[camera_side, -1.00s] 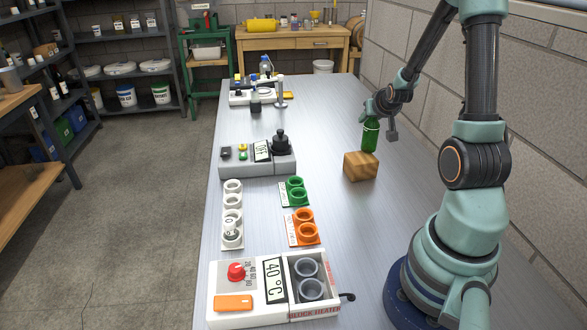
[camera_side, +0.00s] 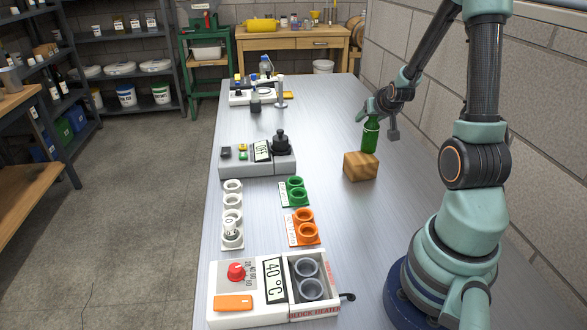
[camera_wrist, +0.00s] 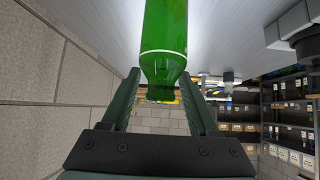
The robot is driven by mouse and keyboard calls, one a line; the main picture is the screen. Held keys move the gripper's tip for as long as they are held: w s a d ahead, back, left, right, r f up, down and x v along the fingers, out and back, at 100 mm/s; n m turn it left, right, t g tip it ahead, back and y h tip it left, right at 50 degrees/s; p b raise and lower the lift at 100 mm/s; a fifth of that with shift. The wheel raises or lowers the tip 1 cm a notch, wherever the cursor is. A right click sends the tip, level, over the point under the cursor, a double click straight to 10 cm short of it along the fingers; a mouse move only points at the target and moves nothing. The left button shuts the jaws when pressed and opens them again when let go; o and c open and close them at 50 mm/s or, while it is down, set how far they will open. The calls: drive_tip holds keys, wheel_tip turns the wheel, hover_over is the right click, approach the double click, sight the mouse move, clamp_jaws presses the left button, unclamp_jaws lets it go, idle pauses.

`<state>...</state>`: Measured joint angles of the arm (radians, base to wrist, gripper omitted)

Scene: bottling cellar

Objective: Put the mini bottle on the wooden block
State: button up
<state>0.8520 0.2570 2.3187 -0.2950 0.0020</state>
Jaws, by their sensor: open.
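The green mini bottle (camera_side: 370,136) stands upright, its base appearing to rest on the rear part of the wooden block's top. The wooden block (camera_side: 360,168) sits on the bench near the right side. My gripper (camera_side: 379,116) is at the bottle's neck. In the wrist view the bottle (camera_wrist: 165,30) has its neck between the two fingers of my gripper (camera_wrist: 159,75), with a gap on each side. The fingers are open. The block is not seen in the wrist view.
A block heater (camera_side: 270,287) stands at the front. The bench (camera_side: 330,120) is bare around the block.

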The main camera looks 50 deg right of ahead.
drive_tip(key=v, duration=0.7)
drive_tip(key=w+a+r+n+y, duration=0.2)
drive_tip(key=w+a, duration=0.1)
drive_tip(key=a, duration=0.5)
drive_tip(key=w+a+r+n+y, duration=0.2)
drive_tip(key=w+a+r+n, duration=0.1)
drive_tip(key=a, duration=0.5)
drive_tip(key=s+a+r+n+y, duration=0.1)
drive_tip(key=s+a+n, duration=0.1)
drive_tip(key=a, duration=0.6)
drive_tip(key=s+a+r+n+y, duration=0.2)
drive_tip(key=s+a, duration=0.1)
drive_tip(key=a, duration=0.4)
drive_tip(key=shift+a+n+g, duration=0.35)
drive_tip(key=shift+n+g, duration=0.05)
drive_tip(key=shift+s, duration=0.1)
drive_tip(key=o, duration=0.5)
drive_tip(key=shift+d, duration=0.1)
